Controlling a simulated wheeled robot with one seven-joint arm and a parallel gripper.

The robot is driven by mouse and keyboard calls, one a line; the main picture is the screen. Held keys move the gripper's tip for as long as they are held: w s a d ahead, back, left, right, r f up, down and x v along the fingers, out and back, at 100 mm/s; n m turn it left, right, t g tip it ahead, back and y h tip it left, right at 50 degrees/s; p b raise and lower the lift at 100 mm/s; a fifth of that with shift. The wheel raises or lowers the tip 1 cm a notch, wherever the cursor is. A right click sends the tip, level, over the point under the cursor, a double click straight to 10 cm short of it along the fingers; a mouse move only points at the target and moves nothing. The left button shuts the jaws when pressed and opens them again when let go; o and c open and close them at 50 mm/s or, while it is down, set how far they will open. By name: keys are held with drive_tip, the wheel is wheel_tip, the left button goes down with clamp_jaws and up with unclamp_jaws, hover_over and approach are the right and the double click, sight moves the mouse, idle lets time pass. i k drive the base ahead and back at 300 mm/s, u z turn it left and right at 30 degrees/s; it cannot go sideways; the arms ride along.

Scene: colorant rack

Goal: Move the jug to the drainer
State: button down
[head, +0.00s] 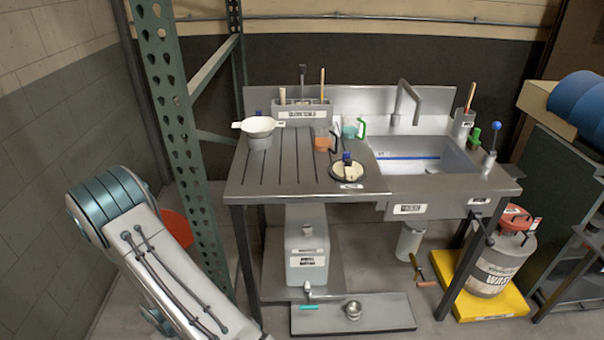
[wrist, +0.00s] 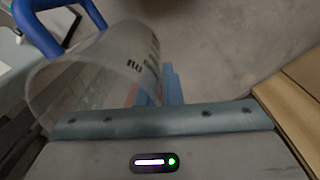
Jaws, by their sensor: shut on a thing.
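A clear jug (wrist: 95,75) with dark lettering and a blue handle (wrist: 38,28) fills the left of the wrist view, tilted in the picture. My gripper (wrist: 158,88) is shut on the jug, its fingers partly seen through or beside the clear wall. The exact contact is unclear. The gripper and this jug do not show in the head view. The drainer (head: 285,180) is the grooved metal board left of the sink (head: 435,170). On it stand a white funnel-like vessel (head: 258,128), an orange-tinted jug (head: 322,142) and a green-handled jug (head: 350,129).
A round dish with a dark-capped bottle (head: 347,170) sits at the drainer's front right. A labelled holder (head: 300,114) stands at its back. A green upright post (head: 180,130) rises left of the bench. The drainer's front left is bare.

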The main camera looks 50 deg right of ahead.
sight(311, 182)
drive_tip(key=z, duration=1.45)
